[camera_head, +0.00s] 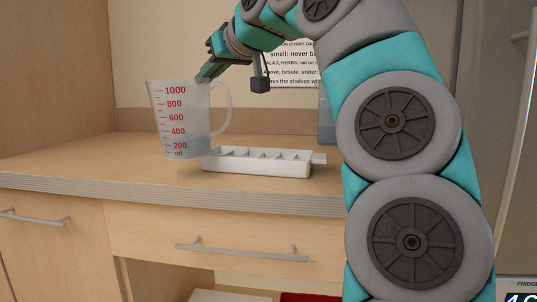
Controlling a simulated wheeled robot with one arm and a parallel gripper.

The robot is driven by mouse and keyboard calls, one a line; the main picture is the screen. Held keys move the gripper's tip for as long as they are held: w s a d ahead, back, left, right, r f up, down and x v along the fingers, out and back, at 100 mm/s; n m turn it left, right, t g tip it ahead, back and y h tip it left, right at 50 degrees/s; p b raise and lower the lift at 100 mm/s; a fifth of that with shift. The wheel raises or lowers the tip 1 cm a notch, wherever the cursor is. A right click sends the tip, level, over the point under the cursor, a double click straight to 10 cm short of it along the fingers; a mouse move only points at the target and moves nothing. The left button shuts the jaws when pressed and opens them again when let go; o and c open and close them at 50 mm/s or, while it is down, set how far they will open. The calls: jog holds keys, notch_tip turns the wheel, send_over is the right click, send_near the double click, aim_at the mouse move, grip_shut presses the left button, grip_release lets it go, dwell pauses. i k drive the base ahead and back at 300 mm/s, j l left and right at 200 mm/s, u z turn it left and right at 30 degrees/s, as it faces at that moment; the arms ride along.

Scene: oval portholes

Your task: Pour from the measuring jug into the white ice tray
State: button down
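The measuring jug (183,120) is clear, with red marks up to 1000 ml and a handle on its right side. It looks upright, or nearly so, over the counter. I cannot tell whether its base touches the counter. The white ice tray (258,168) lies on the counter just right of the jug, with its row of compartments facing up. My gripper (205,76) reaches down from the upper right to the jug's rim, above the handle. Its fingers overlap the rim in this view, and their gap is hidden. No contents show clearly in the jug.
The wooden counter (80,160) has free room left of the jug. A bluish container (326,128) stands behind the tray, partly hidden by my arm. A sign (292,62) hangs on the back wall. Drawers with metal handles (240,252) are below the counter edge.

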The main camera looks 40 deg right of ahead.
aim_at(294, 163)
jog(key=k+j+z, duration=0.1)
jog(key=z, duration=0.2)
jog(key=k+z, duration=0.25)
jog(key=i+j+z, duration=0.1)
jog(key=z, duration=0.25)
jog(key=i+j+z, duration=0.1)
jog(key=z, duration=0.25)
jog(key=i, duration=0.25)
